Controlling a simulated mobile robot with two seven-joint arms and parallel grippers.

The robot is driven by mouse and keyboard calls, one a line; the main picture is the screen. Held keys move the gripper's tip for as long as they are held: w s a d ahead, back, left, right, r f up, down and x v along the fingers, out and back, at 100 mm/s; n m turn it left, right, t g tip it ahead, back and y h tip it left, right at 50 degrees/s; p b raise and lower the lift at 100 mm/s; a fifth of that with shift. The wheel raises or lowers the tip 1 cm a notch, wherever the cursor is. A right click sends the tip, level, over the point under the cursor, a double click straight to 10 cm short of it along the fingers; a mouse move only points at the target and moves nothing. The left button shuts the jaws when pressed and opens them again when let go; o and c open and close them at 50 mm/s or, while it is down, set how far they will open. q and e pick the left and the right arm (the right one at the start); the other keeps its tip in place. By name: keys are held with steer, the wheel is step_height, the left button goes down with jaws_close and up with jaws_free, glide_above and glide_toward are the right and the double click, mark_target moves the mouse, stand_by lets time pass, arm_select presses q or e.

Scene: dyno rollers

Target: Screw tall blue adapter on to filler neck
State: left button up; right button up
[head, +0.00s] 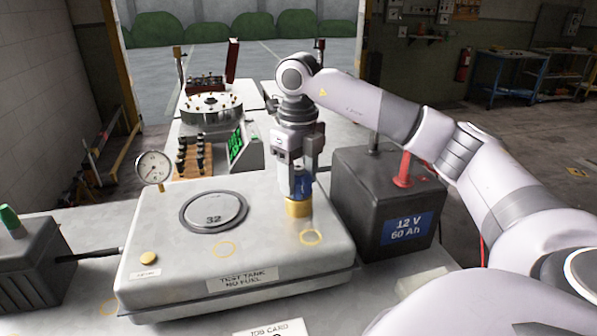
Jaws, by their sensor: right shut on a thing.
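The tall blue adapter (303,186) is held upright between the fingers of my right gripper (301,180), which is shut on it. It is directly over the brass filler neck (298,208) on the right part of the grey test tank (160,225). The adapter's lower end meets the brass part in the picture. I cannot tell whether the threads are engaged. The fingers hide part of the adapter. My left gripper is not in view.
A dark 12 V battery (365,200) with a red terminal (405,172) stands close to the right of the neck. A pressure gauge (154,168) rises at the tank's left. A job card (275,328) lies in front.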

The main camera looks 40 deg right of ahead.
steer(key=m+p, duration=0.1)
steer(key=m, duration=0.4)
steer(key=shift+m, duration=0.4)
steer(key=m, duration=0.5)
steer(key=shift+m, duration=0.3)
steer(key=m, duration=1.1)
steer(key=shift+r, duration=0.1)
steer(key=o, duration=1.1)
steer(key=shift+o, duration=0.2)
steer(key=shift+r, duration=3.5)
